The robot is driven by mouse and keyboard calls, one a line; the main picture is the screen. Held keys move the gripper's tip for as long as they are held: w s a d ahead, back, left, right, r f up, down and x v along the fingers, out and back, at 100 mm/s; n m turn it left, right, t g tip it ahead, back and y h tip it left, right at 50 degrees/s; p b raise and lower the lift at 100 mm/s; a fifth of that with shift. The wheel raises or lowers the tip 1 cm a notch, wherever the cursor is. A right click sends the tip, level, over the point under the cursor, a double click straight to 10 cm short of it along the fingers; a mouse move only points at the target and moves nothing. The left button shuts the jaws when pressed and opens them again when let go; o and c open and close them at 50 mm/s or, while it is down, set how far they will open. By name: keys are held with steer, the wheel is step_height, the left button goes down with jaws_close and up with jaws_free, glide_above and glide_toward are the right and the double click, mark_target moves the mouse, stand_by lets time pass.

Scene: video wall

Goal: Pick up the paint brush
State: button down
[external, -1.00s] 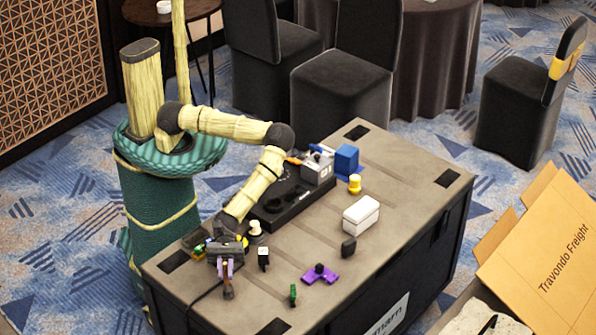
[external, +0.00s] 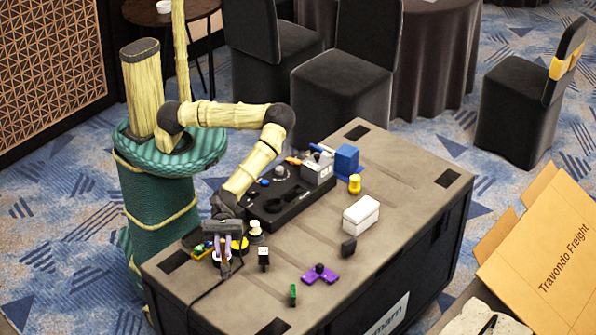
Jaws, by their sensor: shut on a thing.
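My gripper (external: 222,258) is at the near left end of the dark case top, its purple fingers pointing down. It is shut on a slim brownish thing, which I take to be the paint brush (external: 226,269). The brush is small here and the fingers partly cover it. I cannot tell exactly how far its lower end is from the case top.
On the case top (external: 380,185) are a small tray (external: 193,240), a white spool-like piece (external: 256,228), a black-and-white block (external: 263,257), a purple piece (external: 320,274), a green piece (external: 293,293) and a white box (external: 361,215).

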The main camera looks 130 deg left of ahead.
steer(key=shift+r, duration=0.45)
stand_by(0.4)
